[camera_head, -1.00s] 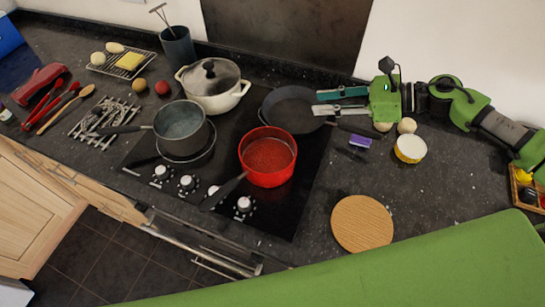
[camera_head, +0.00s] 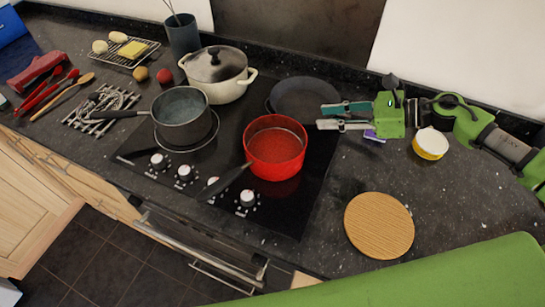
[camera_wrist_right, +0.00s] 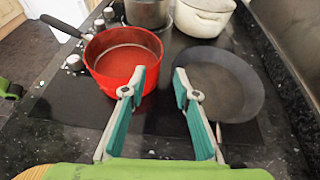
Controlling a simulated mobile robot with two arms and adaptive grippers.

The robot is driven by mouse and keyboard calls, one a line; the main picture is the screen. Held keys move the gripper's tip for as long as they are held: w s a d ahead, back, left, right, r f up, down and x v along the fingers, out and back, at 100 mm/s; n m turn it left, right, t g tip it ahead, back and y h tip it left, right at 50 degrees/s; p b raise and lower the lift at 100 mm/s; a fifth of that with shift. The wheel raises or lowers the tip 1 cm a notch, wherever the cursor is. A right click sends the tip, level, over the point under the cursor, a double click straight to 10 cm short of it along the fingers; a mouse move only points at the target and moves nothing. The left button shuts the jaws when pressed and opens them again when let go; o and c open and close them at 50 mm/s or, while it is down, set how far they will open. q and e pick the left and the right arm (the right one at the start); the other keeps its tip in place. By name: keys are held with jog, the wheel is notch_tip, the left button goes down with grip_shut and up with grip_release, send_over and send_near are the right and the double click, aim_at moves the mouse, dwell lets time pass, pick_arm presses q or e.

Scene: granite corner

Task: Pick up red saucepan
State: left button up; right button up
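The red saucepan (camera_head: 275,150) stands upright on the black glass cooktop, with its dark handle (camera_head: 228,183) pointing to the lower left over the front knobs. My right gripper (camera_head: 320,116) is open and empty, to the right of the saucepan and apart from it. In the right wrist view the saucepan (camera_wrist_right: 122,60) is ahead and to the left of my open right gripper (camera_wrist_right: 158,85); its handle (camera_wrist_right: 62,26) points to the upper left there. My left gripper is not in view.
A dark frying pan (camera_head: 303,98) lies behind the right gripper. A grey saucepan (camera_head: 182,118) and a lidded white pot (camera_head: 218,74) stand to the left. A round wooden board (camera_head: 379,225) and a yellow-white bowl (camera_head: 430,143) are on the right counter.

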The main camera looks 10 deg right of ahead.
jog(key=p, duration=0.3)
send_near(284, 117)
jog(key=x, duration=0.4)
jog(key=shift+w+a+f, duration=0.3)
jog(key=shift+a, duration=0.1)
jog(key=p+x, duration=0.2)
jog(key=x, duration=0.3)
jog(key=shift+w+a+f, duration=0.1)
jog(key=shift+a+f, duration=0.05)
jog(key=shift+f, duration=0.05)
grip_shut()
jog(key=shift+r, duration=0.2)
